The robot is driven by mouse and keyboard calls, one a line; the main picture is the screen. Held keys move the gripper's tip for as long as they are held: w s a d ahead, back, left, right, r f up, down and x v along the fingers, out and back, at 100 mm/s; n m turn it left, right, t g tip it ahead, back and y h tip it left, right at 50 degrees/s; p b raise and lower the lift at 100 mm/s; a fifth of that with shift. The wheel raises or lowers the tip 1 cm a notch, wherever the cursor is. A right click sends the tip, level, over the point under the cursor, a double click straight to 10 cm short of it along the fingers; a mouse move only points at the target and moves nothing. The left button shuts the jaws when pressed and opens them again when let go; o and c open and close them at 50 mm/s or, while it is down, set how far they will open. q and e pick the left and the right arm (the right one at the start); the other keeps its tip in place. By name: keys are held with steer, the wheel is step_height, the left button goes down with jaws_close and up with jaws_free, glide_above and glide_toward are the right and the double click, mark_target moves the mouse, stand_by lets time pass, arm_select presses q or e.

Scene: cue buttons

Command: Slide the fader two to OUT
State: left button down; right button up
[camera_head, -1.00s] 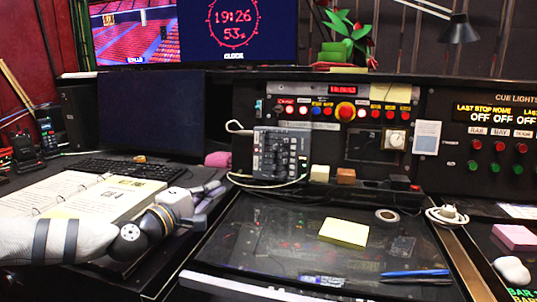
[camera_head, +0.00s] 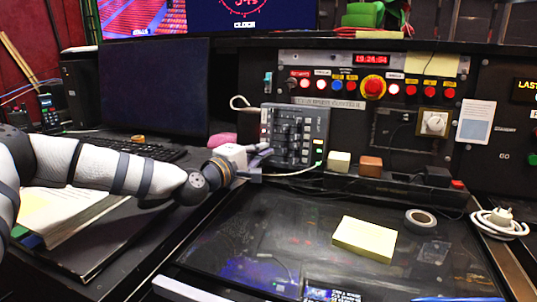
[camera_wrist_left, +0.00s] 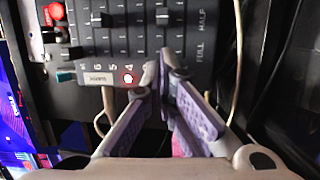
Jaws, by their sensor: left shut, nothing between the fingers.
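The grey fader panel (camera_head: 312,137) stands upright at the front of the console, left of centre, with several vertical slots and small knobs. In the left wrist view the panel (camera_wrist_left: 195,22) appears turned, with FULL and HALF markings and small numbers along it. A dark knob (camera_wrist_left: 162,16) shows just beyond the fingertips. I cannot tell which slot is fader two, and no OUT marking is readable. My left gripper (camera_head: 264,152) is shut and empty at the panel's lower left; its fingertips (camera_wrist_left: 166,66) overlap the panel edge in the wrist view. Contact cannot be told.
A cream block (camera_head: 339,161) and a brown block (camera_head: 371,166) sit on the ledge right of the panel. A white cable runs below it. A yellow note pad (camera_head: 365,238) and tape roll (camera_head: 419,220) lie on the dark glass desk. A monitor (camera_head: 155,88) stands left.

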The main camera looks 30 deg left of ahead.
mark_target(283, 150)
arm_select(q)
steer(key=shift+w+d+r, duration=0.1)
steer(key=shift+d, duration=0.5)
steer(key=shift+d, duration=0.15)
steer(key=d, duration=0.1)
steer(key=w+d, duration=0.1)
steer(key=d, duration=0.1)
steer(key=shift+d, duration=0.25)
steer(key=shift+a, duration=0.1)
